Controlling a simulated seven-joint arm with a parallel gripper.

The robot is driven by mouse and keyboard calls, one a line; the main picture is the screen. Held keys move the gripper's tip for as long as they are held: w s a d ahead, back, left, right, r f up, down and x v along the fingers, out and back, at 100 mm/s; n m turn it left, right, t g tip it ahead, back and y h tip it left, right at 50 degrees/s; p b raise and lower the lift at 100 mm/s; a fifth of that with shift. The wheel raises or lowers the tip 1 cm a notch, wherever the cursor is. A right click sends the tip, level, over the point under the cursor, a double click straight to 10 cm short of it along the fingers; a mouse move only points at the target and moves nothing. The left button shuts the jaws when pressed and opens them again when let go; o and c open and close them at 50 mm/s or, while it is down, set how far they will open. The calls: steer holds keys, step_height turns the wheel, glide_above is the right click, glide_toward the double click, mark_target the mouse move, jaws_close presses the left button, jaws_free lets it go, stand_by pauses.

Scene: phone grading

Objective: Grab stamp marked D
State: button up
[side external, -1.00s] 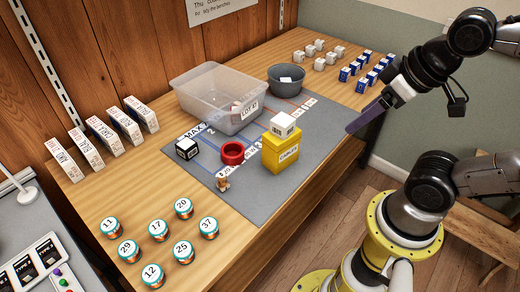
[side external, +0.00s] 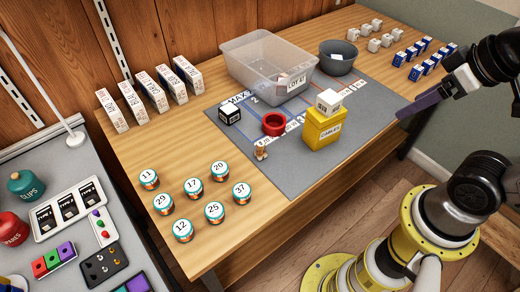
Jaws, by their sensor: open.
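I cannot make out a letter D on anything in the side external view. A small brown-and-white upright object (side external: 261,150), possibly a stamp, stands on the grey mat (side external: 285,175) by its left front edge; any marking is too small to read. My gripper (side external: 403,112) is at the right, with dark purple fingers pointing left. It is open and holds nothing that I can see. It is above the bench's right edge, well to the right of the small brown object and apart from everything.
A yellow CABLES box (side external: 323,130) with a white box (side external: 328,102) on top stands between my gripper and the small object. A red ring-shaped dish (side external: 274,124), black cube (side external: 230,114), clear bin (side external: 250,73) and grey bowl (side external: 338,62) are nearby. Several numbered tins (side external: 193,189) stand left.

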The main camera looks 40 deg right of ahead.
steer(key=shift+c, duration=0.2)
stand_by(0.3)
steer(key=shift+c, duration=0.5)
